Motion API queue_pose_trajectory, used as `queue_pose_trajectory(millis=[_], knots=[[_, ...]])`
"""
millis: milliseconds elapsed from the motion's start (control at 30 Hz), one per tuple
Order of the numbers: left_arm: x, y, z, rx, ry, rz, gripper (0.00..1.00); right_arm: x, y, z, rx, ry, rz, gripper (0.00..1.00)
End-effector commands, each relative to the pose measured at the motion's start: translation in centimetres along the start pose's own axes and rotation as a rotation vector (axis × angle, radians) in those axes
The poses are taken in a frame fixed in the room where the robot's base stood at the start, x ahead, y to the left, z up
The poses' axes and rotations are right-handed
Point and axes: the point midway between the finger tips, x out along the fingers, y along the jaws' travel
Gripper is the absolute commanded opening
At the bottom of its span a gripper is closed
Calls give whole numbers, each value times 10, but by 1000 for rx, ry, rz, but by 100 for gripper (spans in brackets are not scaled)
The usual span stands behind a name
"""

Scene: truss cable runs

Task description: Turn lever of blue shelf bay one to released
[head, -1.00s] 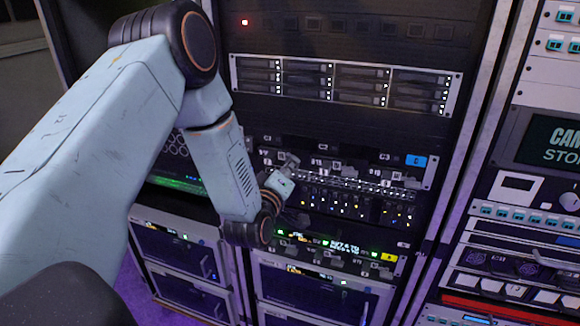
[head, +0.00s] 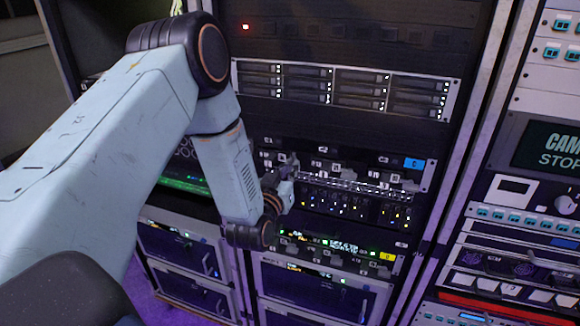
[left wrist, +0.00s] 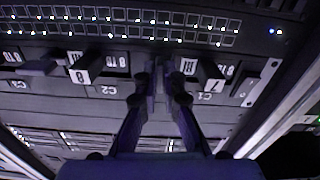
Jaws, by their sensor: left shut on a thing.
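The blue-tagged shelf (head: 415,164) is a dark row of bays in the rack, below the server drives, with small white labels. Its bay marked C2 (head: 323,149) shows right of my left gripper (head: 287,168). In the left wrist view the shelf appears upside down, with the label C1 (left wrist: 208,97) right of the fingers and C2 (left wrist: 109,90) left of them. My left gripper (left wrist: 161,78) is shut on the lever of bay one at the shelf's front. The fingers hide most of the lever, so its exact setting cannot be told. My right gripper is out of view.
A server drive unit (head: 340,88) sits above. Below is a shelf with a yellow tag (head: 387,256) and green displays. Rack uprights (head: 462,130) stand to the right, beside another equipment rack (head: 545,145). Rows of small lights border the shelf.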

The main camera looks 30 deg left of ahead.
Motion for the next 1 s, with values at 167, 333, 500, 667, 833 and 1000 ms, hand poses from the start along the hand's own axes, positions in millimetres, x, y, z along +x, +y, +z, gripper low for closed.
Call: queue_pose_trajectory(millis=[167, 333, 500, 667, 833, 1000], knots=[[1, 0, -3, 70, 6, -1, 0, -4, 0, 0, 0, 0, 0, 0], [1, 0, -3, 106, 7, -1, 0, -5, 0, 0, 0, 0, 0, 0], [1, 0, -3, 119, 8, -1, 0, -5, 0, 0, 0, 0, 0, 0], [1, 0, -3, 120, 9, -1, 0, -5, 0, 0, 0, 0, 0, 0], [1, 0, -3, 119, 9, -1, 9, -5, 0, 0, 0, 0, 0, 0], [1, 0, -2, 118, 6, 0, 23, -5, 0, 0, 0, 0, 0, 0]])
